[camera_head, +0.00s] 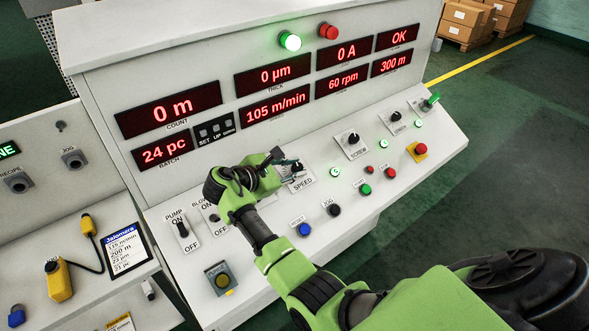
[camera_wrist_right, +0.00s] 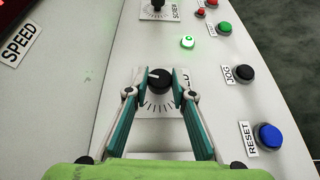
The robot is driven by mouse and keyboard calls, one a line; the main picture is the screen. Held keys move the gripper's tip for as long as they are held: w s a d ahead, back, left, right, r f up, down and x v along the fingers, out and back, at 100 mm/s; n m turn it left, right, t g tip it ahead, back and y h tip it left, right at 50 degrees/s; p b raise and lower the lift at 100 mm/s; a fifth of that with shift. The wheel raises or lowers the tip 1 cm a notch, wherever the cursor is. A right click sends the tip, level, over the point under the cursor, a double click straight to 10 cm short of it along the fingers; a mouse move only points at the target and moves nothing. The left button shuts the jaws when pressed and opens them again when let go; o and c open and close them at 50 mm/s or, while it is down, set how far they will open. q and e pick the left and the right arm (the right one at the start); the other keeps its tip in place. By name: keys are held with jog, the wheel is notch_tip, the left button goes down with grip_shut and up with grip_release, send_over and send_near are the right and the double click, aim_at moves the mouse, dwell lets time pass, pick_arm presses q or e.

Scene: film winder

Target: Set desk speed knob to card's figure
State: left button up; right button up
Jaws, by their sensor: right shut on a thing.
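The black SPEED knob (camera_head: 297,168) sits on the sloped desk panel with a white pointer line and tick scale. In the right wrist view the knob (camera_wrist_right: 159,82) is between the two fingertips of my right gripper (camera_wrist_right: 160,74), which is shut on it. In the head view the same gripper (camera_head: 284,163) partly covers the knob. The speed display (camera_head: 275,105) reads 105 m/min. The card (camera_head: 125,245) is headed Jolomara, at lower left; its top line is in m/min, but its figure is too small to read surely. My left gripper is not in view.
The SCREW knob (camera_head: 353,139) lies right of SPEED. A blue RESET button (camera_head: 304,229), a black JOG button (camera_head: 333,210) and a red emergency button (camera_head: 419,149) stand on the panel. The PUMP switch (camera_head: 182,228) is left of my arm.

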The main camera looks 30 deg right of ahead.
jog(key=shift+w+r+m+g, duration=0.1)
jog(key=shift+m+g, duration=0.4)
jog(key=shift+d, duration=0.1)
jog(key=o, duration=1.1)
jog(key=shift+o, duration=0.2)
jog(key=v, duration=0.7)
jog(key=shift+a+r, duration=0.2)
